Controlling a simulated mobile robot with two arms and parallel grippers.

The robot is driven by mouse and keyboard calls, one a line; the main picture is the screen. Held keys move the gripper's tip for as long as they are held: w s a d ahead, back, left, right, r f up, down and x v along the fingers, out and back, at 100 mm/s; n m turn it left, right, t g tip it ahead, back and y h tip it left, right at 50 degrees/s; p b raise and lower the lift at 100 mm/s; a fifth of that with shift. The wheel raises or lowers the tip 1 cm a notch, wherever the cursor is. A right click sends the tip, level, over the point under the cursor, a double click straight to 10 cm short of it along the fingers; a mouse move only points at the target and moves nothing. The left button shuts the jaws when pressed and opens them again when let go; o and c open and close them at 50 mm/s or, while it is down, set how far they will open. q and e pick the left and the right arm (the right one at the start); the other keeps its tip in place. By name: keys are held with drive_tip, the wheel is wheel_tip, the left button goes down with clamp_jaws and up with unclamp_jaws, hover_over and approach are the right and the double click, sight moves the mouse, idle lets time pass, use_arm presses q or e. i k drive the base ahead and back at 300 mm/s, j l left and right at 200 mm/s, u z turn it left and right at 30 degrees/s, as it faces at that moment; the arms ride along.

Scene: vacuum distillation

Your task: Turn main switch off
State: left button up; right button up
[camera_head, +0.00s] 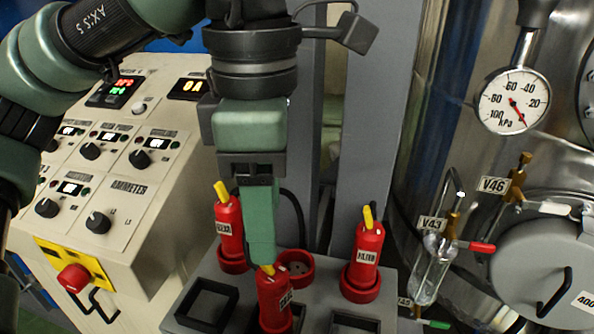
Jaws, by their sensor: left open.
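A red rotary switch (73,277) sits on a yellow plate at the lower front of the beige control panel; it looks like the main switch. My left gripper (262,258) is far to the right of it, pointing down over a grey rack. Its green fingers are seen edge-on, so the gap between them is hidden; the gripper is open. My right gripper is not in view.
Two more red items with yellow tops stand in the grey rack (320,290), at left (229,230) and right (366,250). An empty red ring (296,267) lies between. A pressure gauge (513,101) and glassware (432,265) stand right.

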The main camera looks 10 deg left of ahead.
sight(74, 277)
drive_tip(key=k+l, duration=0.35)
drive_tip(key=l, duration=0.15)
drive_tip(key=k+l, duration=0.35)
drive_tip(key=l, duration=0.2)
drive_tip(key=k+l, duration=0.4)
drive_tip(key=l, duration=0.1)
